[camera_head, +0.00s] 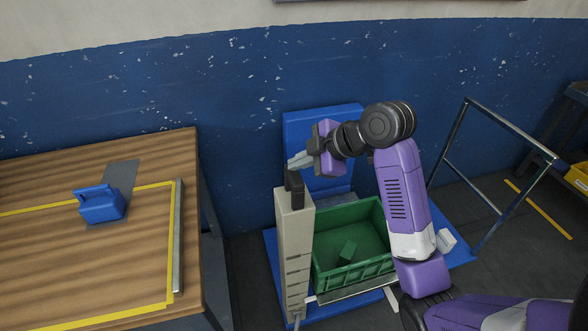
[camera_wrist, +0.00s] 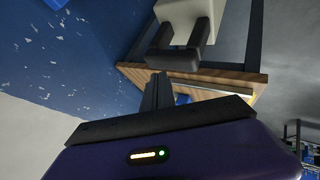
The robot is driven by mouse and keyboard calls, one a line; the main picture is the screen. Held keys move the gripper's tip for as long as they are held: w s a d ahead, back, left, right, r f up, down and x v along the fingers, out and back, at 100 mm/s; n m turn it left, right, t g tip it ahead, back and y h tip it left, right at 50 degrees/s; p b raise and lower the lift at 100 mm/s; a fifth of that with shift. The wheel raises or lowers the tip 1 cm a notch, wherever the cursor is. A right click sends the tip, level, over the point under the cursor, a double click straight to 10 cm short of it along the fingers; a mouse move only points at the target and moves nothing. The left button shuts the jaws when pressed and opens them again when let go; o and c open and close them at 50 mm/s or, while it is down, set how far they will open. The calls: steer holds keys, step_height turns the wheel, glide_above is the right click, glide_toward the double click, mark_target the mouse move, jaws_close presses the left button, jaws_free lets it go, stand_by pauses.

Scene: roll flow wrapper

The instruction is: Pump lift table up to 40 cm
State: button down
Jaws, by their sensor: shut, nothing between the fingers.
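The lift table has a blue base (camera_head: 350,312) and a blue upright back plate (camera_head: 345,120) by the wall. The handle also shows in the wrist view (camera_wrist: 178,58), attached to the beige post. My gripper (camera_head: 293,163) is shut and empty, just above the handle. In the wrist view its fingertips (camera_wrist: 157,78) lie close to the handle; I cannot tell whether they touch.
A wooden table (camera_head: 60,270) stands at the left with yellow tape, a metal strip (camera_head: 179,235) and a blue box-like item (camera_head: 100,203). A metal railing (camera_head: 510,125) stands at the right. The blue wall (camera_head: 150,90) is close behind.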

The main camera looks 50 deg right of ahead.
steer(key=shift+r, duration=0.25)
step_height(320, 180, up, 5)
steer(key=p, duration=0.4)
stand_by(0.3)
stand_by(0.7)
